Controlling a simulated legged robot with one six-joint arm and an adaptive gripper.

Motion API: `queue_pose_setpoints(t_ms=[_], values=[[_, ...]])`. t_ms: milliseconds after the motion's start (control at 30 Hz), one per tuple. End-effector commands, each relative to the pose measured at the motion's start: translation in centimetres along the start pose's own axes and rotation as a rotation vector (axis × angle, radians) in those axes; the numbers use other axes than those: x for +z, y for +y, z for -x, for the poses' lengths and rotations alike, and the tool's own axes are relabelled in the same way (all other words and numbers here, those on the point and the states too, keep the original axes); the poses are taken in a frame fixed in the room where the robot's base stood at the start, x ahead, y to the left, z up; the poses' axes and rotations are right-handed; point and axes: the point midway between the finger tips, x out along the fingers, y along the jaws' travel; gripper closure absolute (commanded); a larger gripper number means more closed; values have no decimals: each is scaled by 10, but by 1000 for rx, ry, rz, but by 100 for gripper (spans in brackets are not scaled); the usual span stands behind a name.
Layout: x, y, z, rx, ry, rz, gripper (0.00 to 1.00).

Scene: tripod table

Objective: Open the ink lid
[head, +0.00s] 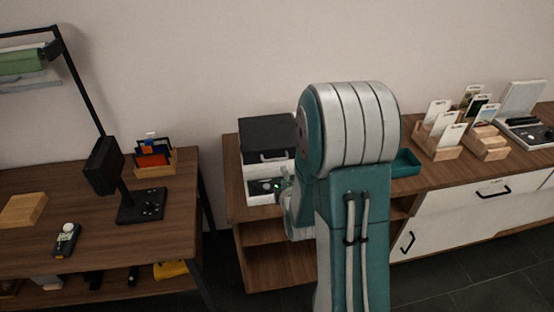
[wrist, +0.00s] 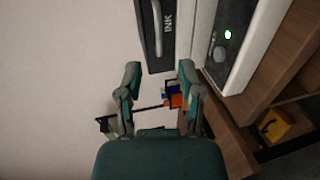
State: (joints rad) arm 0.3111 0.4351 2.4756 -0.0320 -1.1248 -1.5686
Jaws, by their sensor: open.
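The printer has a white lower body (head: 262,172) and a black upper part. The ink lid (head: 256,159) is its dark front panel with a pale handle (head: 275,157), and it looks closed. In the wrist view the ink lid (wrist: 169,62) shows at the top, with the handle (wrist: 157,28) and the word INK. My gripper (wrist: 160,75) is open and empty, its two fingers apart below the handle in the picture. I see no contact with it. In the head view my arm hides most of my gripper.
The printer stands on a wooden cabinet (head: 235,190). A teal tray (head: 407,163) and card holders (head: 440,148) are to the right. A separate desk (head: 90,235) is left, across a gap.

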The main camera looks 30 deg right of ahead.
Motion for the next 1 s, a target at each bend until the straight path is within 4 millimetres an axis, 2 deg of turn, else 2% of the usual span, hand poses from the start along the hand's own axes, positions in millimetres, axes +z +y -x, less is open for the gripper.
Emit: queue_pose_setpoints(t_ms=[167, 400, 600, 767, 1000], values=[[-2, 0, -22, 3, 2, 2, 52], [-1, 0, -67, 2, 2, 0, 52], [-1, 1, -96, 2, 2, -1, 52], [-1, 1, -105, 1, 2, -1, 52], [-1, 1, -106, 2, 2, -1, 52]])
